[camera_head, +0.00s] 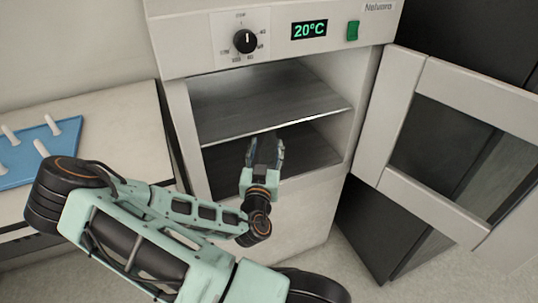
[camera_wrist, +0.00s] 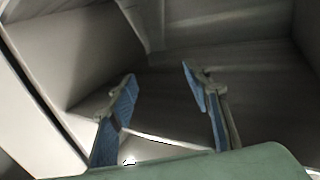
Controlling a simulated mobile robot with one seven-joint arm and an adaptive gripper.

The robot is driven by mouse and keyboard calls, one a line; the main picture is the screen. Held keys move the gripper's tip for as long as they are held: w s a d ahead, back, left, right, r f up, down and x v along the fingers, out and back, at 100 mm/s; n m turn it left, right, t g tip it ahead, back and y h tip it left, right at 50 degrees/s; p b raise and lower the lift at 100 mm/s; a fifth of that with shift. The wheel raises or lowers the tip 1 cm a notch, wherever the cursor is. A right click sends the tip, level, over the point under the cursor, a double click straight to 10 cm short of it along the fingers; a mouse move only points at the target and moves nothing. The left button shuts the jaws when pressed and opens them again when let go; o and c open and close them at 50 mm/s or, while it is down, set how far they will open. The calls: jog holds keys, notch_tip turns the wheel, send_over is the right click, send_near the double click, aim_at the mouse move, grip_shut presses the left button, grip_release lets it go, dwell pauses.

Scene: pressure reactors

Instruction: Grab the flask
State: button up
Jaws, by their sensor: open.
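I cannot make out a flask in either view. My gripper (camera_head: 266,152) reaches into the open front of a white oven cabinet (camera_head: 290,200), at its lower compartment below the middle shelf. In the wrist view my gripper (camera_wrist: 159,74) shows two blue-padded fingers spread wide apart, with nothing visible held at their tips. A bright pale patch with a small dark mark (camera_wrist: 150,148) shows low between the fingers. I cannot tell what it is.
The oven's grey shelf (camera_head: 265,100) lies above my gripper. The oven door (camera_head: 440,150) with its dark window stands open at the right. A display reads 20°C (camera_head: 309,29). At the left, a blue pegged rack (camera_head: 35,158) rests on a pale counter (camera_head: 125,125).

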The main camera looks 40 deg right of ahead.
aim_at(270, 132)
jog(key=b, duration=0.3)
jog(key=w+d+b, duration=0.1)
jog(key=b, duration=0.2)
jog(key=shift+w+d+f, duration=0.2)
jog(key=shift+d+f, duration=0.1)
jog(key=b+x, duration=0.1)
jog(key=x, duration=0.1)
jog(key=shift+w+d+r, duration=0.15)
jog(key=shift+w+d, duration=0.05)
jog(key=shift+w, duration=0.05)
jog(key=shift+b+x, duration=0.7)
jog(key=shift+x, duration=2)
grip_shut()
